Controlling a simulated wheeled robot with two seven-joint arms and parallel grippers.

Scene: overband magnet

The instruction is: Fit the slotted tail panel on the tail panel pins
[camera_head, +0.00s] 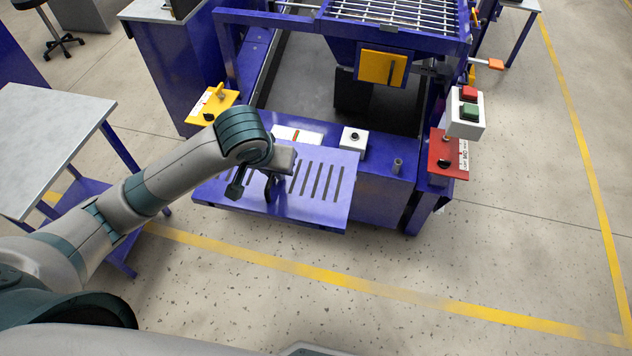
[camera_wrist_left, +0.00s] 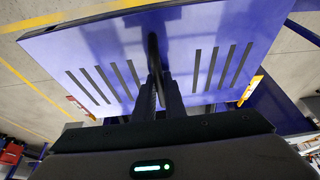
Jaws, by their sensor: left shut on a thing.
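The slotted tail panel (camera_head: 318,208) is a flat blue plate with dark parallel slots, at the front of the blue machine in the head view. It also fills the upper left wrist view (camera_wrist_left: 110,50), with a slot group on each side of a dark central handle (camera_wrist_left: 153,45). My left gripper (camera_head: 270,186) is shut on the panel at that handle; its dark fingers show in the left wrist view (camera_wrist_left: 159,88). A grey tail panel pin (camera_head: 397,165) stands on the machine's front ledge, right of the panel and apart from it. Any other pin is hidden. My right gripper is out of view.
The blue machine frame (camera_head: 385,200) is behind the panel. A yellow plate (camera_head: 212,106), a white box (camera_head: 353,140), a red plate (camera_head: 447,155) and a red-green button box (camera_head: 466,115) sit around it. A grey-topped table (camera_head: 45,140) stands left. The floor in front is clear.

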